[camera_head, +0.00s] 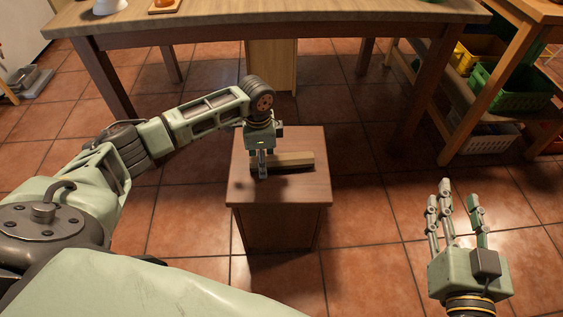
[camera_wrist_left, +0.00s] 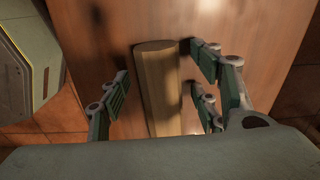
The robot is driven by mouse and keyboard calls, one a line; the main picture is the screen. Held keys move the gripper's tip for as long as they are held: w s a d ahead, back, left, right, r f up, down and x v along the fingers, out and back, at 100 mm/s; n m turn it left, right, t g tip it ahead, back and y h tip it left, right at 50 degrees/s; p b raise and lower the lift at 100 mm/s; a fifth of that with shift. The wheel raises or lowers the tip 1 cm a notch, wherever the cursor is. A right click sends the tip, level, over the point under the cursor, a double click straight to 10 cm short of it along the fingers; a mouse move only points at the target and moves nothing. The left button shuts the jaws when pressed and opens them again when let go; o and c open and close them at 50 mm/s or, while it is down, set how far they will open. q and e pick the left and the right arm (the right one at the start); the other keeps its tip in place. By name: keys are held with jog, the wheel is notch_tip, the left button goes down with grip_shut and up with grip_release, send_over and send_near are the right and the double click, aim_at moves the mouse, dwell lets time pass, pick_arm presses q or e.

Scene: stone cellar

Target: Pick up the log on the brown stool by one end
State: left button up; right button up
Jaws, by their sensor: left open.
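A light wooden log (camera_head: 293,160) lies flat on the brown stool (camera_head: 300,192), running left to right in the head view. My left gripper (camera_head: 262,168) points down over the log's left end. In the left wrist view the log (camera_wrist_left: 158,90) lies between the open fingers of my left gripper (camera_wrist_left: 160,95), with one finger on its left and two on its right. Gaps show between fingers and log. My right gripper (camera_head: 457,205) is open and empty, fingers up, right of the stool above the floor.
A long wooden table (camera_head: 280,14) stands behind the stool. A wooden shelf at the right holds a green crate (camera_head: 512,88) and a white basket (camera_head: 485,140). The tiled floor (camera_head: 380,215) around the stool is clear.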

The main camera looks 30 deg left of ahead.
pick_arm(q)
jog(key=shift+c, duration=0.3)
jog(key=c, duration=1.1)
jog(key=shift+c, duration=0.3)
jog(key=shift+r, duration=0.1)
